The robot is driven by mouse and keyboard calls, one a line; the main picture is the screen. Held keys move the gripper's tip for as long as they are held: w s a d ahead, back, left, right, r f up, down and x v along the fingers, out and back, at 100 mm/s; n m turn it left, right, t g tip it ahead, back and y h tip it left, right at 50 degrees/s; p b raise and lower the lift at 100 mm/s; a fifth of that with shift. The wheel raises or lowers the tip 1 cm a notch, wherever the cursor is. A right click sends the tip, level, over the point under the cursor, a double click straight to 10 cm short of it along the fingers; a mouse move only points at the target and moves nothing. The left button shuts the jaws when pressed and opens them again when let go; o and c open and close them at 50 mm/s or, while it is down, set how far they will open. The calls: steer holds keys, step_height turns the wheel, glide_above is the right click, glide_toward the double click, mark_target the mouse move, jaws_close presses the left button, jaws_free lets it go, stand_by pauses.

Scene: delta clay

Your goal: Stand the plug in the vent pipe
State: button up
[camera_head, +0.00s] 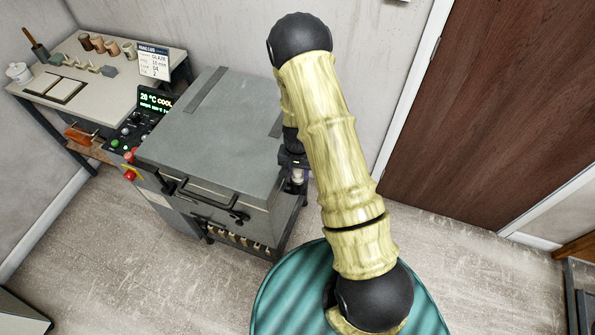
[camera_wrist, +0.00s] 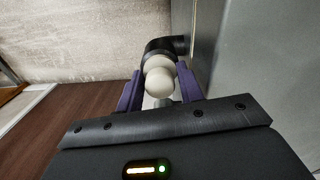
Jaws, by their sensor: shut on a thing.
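The plug (camera_wrist: 160,82) is cream-coloured with a rounded knob and sits between the two purple fingers of my gripper (camera_wrist: 159,88) in the wrist view. My gripper is shut on it. The vent pipe (camera_wrist: 164,45) is a black elbow coming out of the grey kiln's side. The plug lines up with the pipe's mouth and covers most of it, so I cannot tell whether it is inside or just in front. In the head view, my gripper (camera_head: 293,160) is beside the kiln's right side, with a pale bit of the plug (camera_head: 297,175) below it; my arm hides part of this area.
The grey kiln (camera_head: 215,125) has a front handle and a control panel (camera_head: 133,128) at its left. A worktable (camera_head: 100,85) with small pots stands at the back left. A brown door (camera_head: 490,110) is at the right.

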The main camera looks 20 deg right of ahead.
steer(key=o, duration=1.1)
steer(key=shift+c, duration=0.2)
steer(key=shift+r, duration=0.1)
steer(key=shift+w+a+r+p, duration=0.1)
steer(key=shift+r+p, duration=0.25)
steer(key=shift+r, duration=0.05)
steer(key=shift+r+p, duration=2.6)
steer(key=shift+r, duration=1)
